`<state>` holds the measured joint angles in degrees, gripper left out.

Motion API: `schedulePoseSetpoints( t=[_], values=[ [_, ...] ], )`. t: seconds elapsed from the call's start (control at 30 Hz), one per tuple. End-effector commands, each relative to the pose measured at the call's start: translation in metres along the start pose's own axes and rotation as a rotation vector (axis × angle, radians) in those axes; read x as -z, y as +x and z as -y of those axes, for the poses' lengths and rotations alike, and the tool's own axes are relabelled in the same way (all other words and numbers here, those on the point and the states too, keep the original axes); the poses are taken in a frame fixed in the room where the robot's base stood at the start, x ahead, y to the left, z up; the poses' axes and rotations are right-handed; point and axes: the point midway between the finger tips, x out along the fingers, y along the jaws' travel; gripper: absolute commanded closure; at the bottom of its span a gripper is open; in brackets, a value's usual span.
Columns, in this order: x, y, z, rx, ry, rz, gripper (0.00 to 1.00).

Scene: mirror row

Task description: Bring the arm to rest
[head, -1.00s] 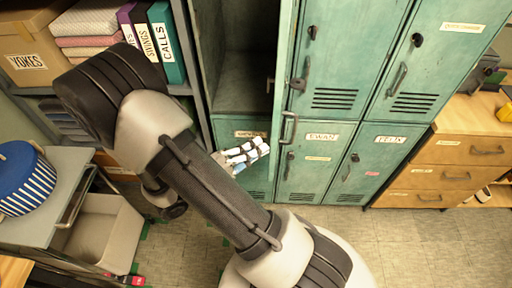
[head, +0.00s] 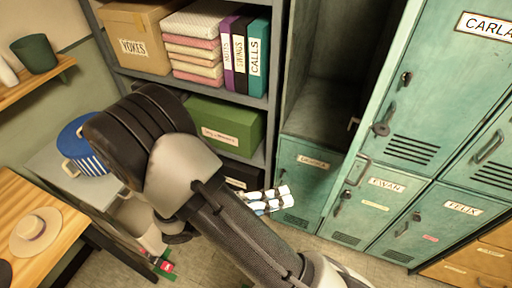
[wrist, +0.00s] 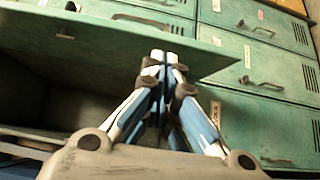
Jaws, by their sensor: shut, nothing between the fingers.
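My arm (head: 240,220) reaches across the lower middle of the head view, bent at a dark, ribbed joint. My gripper (head: 284,196) is at its far end, in front of the lower lockers, with white and blue fingers. In the wrist view the fingers (wrist: 165,56) converge with their tips together, and I see nothing held between them. An open locker door (wrist: 120,45) crosses close behind the fingertips in that view; I cannot tell whether they touch it.
The open upper locker (head: 330,85) looks empty inside. Shelves with a yokes box (head: 140,38), folded cloths (head: 195,55), binders (head: 257,60) and a green box (head: 222,128) stand left of it. A trolley with a blue striped tub (head: 88,150) and a wooden table (head: 40,225) are at left.

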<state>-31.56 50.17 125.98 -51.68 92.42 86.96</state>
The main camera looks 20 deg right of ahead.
Motion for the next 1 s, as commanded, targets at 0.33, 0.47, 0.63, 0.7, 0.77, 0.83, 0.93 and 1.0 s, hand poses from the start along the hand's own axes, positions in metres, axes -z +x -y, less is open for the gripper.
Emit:
schedulePoseSetpoints(
  t=[0.33,0.47,0.63,0.7,0.77,0.83,0.93,1.0],
  values=[
    [-0.007,0.005,-0.010,0.077,-0.017,0.066,1.00],
    [-0.023,0.011,-0.025,0.249,-0.054,0.174,1.00],
    [-0.048,0.011,-0.042,0.552,-0.100,0.276,1.00],
    [-0.056,0.009,-0.048,0.682,-0.107,0.289,1.00],
    [-0.062,0.005,-0.053,0.792,-0.107,0.286,1.00],
    [-0.068,0.000,-0.059,0.920,-0.099,0.268,1.00],
    [-0.073,-0.009,-0.069,1.093,-0.072,0.212,1.00],
    [-0.075,-0.017,-0.077,1.205,-0.044,0.152,1.00]
  ],
)
